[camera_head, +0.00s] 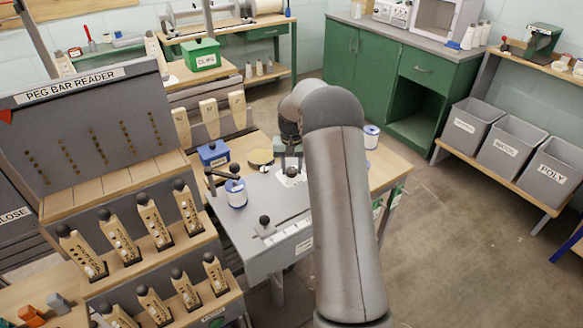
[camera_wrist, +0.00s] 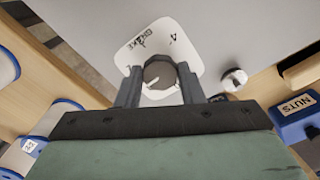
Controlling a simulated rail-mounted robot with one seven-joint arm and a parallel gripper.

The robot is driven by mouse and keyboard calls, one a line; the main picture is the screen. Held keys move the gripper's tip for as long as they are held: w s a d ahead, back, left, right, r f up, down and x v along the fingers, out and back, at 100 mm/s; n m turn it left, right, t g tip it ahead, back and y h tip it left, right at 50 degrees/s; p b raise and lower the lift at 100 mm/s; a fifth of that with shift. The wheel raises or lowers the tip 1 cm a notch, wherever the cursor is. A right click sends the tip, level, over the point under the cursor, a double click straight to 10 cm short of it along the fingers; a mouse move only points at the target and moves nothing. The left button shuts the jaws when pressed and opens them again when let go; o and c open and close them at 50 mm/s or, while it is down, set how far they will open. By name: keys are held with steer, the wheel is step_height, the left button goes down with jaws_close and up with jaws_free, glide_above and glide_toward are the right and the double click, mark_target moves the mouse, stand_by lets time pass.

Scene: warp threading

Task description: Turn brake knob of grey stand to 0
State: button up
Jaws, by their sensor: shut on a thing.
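The grey stand (camera_head: 262,228) is a grey-topped table in the middle of the head view. Its brake knob (camera_wrist: 160,70) is dark grey and round, on a white plate (camera_wrist: 187,48) marked BRAKE. A white pointer line on the knob points toward the lower left of the wrist view. One mark near the plate's top right looks like a 4; the other marks are hidden or unclear. My gripper (camera_wrist: 158,84) is over the plate with one finger on each side of the knob, shut on it. In the head view my arm partly hides the gripper and knob.
A small silver knob (camera_wrist: 234,79) is close to the right finger. A blue NUTS box (camera_wrist: 300,113) and blue-rimmed white spools (camera_wrist: 62,116) flank the wrist view. A crank handle (camera_head: 222,172) rises at the stand's left. The floor at right is clear.

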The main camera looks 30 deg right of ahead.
mark_target(292, 170)
steer(key=n, duration=0.4)
steer(key=shift+r+n, duration=0.1)
steer(key=shift+n, duration=0.2)
steer(key=n, duration=0.4)
steer(key=shift+d, duration=0.1)
steer(key=n, duration=0.5)
steer(key=shift+p, duration=0.35)
steer(key=shift+w+n, duration=0.1)
steer(key=shift+n, duration=1.7)
steer(key=o, duration=1)
step_height(292, 170, up, 17)
steer(key=shift+r, duration=0.2)
